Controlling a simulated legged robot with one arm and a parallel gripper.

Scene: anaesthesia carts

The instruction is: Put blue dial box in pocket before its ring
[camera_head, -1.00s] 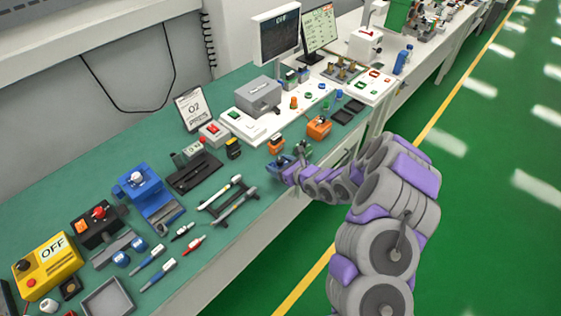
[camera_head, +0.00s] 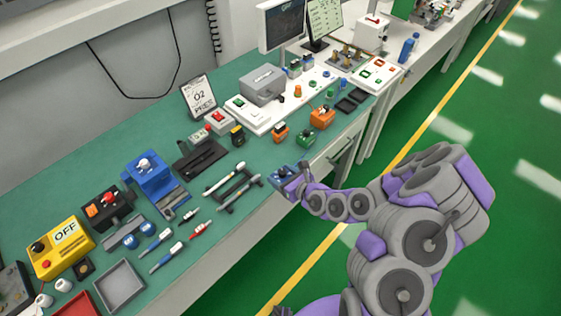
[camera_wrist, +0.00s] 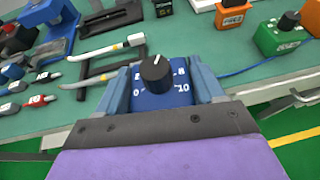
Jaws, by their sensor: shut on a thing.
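My gripper (camera_head: 288,184) is shut on the blue dial box (camera_wrist: 161,94), which has a black knob with a white pointer and a printed scale running to 10. In the wrist view the box sits upright between the two blue-grey fingers. In the head view the blue dial box (camera_head: 281,172) is at the table's front edge, left of the orange and green dial boxes. Two dark, shallow pockets (camera_head: 346,106) lie farther right, before the white panel. Small coloured rings (camera_head: 314,86), green and blue among them, stand behind the pockets; their exact pairing is too small to tell.
A green dial box (camera_head: 304,138), an orange dial box (camera_head: 280,134) and a larger orange box (camera_head: 322,117) stand between my gripper and the pockets. Free floor is beyond the front edge.

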